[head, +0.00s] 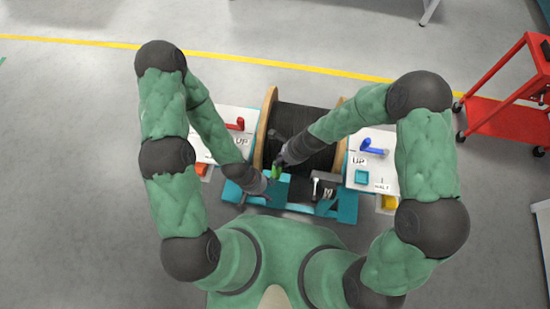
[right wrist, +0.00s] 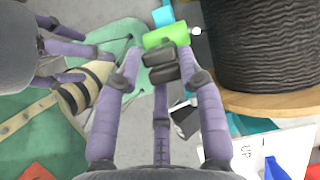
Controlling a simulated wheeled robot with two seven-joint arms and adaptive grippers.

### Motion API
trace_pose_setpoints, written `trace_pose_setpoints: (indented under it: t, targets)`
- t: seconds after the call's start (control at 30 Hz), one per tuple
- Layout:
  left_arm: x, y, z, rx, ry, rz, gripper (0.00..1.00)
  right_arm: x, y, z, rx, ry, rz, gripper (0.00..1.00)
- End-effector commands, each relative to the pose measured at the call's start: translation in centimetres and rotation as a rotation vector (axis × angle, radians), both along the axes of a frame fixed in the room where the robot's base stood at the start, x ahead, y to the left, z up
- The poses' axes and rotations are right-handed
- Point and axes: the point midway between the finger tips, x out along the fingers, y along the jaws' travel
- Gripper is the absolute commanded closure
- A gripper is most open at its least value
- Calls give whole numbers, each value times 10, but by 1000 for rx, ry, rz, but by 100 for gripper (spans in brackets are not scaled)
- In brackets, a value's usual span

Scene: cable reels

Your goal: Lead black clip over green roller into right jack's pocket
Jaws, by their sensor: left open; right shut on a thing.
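The green roller (head: 275,172) shows at the front of the reel, beside my right gripper (head: 281,161). In the right wrist view the green roller (right wrist: 166,36) lies just beyond the fingertips. My right gripper (right wrist: 163,62) is shut on a dark blocky thing, which looks like the black clip (right wrist: 160,56); the fingers partly hide it. My left gripper (head: 268,194) is open, low and left of the roller. It also shows at the left of the right wrist view (right wrist: 75,62). The right jack (head: 372,165) has a white panel with a blue lever; I cannot make out its pocket.
The black cable reel (head: 305,122) with wooden flanges stands between the two white panels. The left panel (head: 236,121) has a red lever. A teal base (head: 340,211) with a small grey part (head: 322,188) lies in front. A red cart (head: 505,100) stands far right.

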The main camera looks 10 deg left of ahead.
Motion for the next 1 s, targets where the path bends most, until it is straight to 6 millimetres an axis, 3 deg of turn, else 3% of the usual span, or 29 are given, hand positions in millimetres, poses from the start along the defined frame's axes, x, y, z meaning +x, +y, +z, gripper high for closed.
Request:
trace_pose_setpoints:
  t: [0.5,1.0]
  targets:
    - [0,0,-12,0,0,0,44,1,-50,0,0,-1,-1,100]
    - [0,0,-13,0,0,0,44,0,-60,0,0,0,1,100]
